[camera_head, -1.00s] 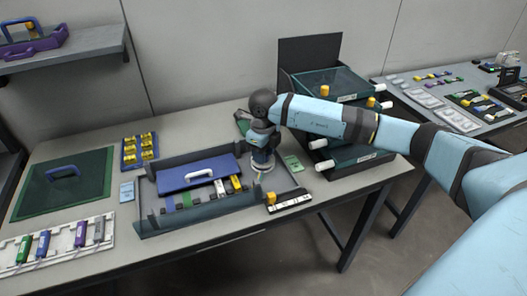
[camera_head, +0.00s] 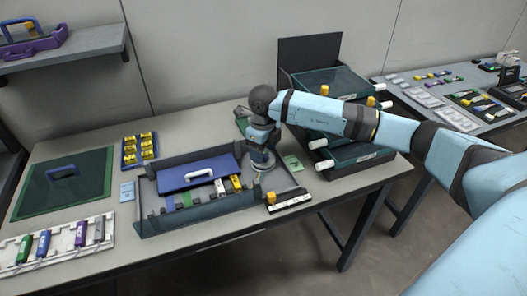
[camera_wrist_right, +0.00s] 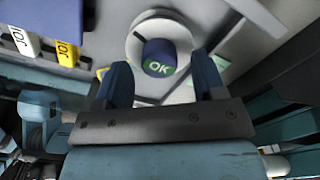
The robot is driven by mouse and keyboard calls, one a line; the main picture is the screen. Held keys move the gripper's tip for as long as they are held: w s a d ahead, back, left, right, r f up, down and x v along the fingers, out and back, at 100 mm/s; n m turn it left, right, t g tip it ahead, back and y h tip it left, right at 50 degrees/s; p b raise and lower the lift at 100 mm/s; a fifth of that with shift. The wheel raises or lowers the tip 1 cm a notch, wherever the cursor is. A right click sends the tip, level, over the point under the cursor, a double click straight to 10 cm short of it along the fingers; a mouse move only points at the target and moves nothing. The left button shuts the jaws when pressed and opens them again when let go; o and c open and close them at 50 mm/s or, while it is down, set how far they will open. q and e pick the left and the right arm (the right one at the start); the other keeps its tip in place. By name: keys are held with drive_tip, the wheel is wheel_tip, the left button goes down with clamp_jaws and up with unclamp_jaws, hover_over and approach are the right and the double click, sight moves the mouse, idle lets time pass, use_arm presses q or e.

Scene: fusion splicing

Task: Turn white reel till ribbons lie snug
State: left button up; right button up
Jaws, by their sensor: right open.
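The white reel (camera_wrist_right: 160,40) shows in the right wrist view as a pale round disc. Its blue hub carries a green "OK" label. In the head view the reel (camera_head: 263,167) sits at the right end of the grey tray, mostly hidden under my gripper. My right gripper (camera_wrist_right: 161,62) is open, pointing down over the reel, with one finger on each side of the hub. I cannot tell whether the fingers touch it. In the head view the right gripper (camera_head: 262,150) hides the hub. I cannot make out the ribbons. My left gripper is not in view.
The grey tray (camera_head: 145,205) holds a blue lid (camera_head: 195,176) with a white handle and several coloured blocks. Dark drawers (camera_head: 345,155) with white handles stand just right of it. A green mat (camera_head: 85,190) lies at the left.

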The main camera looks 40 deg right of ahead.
wheel_tip(320, 180, up, 13)
drive_tip(key=shift+p, duration=0.45)
drive_tip(key=shift+f, duration=0.1)
